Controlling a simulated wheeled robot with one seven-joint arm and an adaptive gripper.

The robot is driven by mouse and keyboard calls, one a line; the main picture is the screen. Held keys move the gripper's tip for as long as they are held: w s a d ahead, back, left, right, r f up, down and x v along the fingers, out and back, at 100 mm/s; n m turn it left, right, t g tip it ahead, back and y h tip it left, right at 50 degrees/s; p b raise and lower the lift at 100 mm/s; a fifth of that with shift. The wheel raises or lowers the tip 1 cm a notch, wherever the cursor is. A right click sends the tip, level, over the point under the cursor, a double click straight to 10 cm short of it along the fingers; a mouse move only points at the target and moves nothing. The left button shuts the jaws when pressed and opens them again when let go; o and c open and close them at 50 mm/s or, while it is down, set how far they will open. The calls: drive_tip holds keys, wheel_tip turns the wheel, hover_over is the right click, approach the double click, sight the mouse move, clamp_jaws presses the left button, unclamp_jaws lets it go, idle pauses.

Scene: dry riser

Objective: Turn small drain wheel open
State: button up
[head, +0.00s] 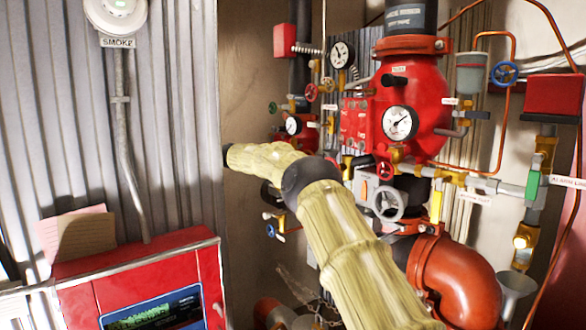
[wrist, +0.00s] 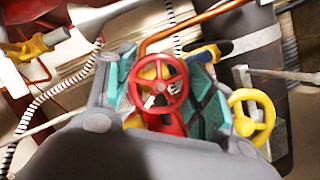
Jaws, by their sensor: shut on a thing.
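In the wrist view my gripper (wrist: 163,78) has its teal-padded fingers on either side of a small red handwheel (wrist: 160,104). It is shut on this wheel, whose rim and spokes face the camera. Yellow and red valve parts show behind the wheel. Which wheel is the drain wheel is not labelled in this view. In the head view my arm crosses the middle, and my gripper cannot be made out there.
A yellow handwheel (wrist: 268,124) sits just right of my gripper. The head view shows a red riser valve (head: 428,92) with gauges, a grey handwheel (head: 389,216), a blue handwheel (head: 504,65) and a large red elbow pipe (head: 465,280). A red panel (head: 75,300) stands lower left.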

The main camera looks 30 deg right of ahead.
drive_tip(key=shift+n+g+h, duration=0.5)
drive_tip(key=shift+n, duration=0.8)
drive_tip(key=shift+c, duration=0.2)
drive_tip(key=o, duration=1.1)
drive_tip(key=shift+w+d, duration=0.1)
drive_tip(key=shift+c, duration=0.2)
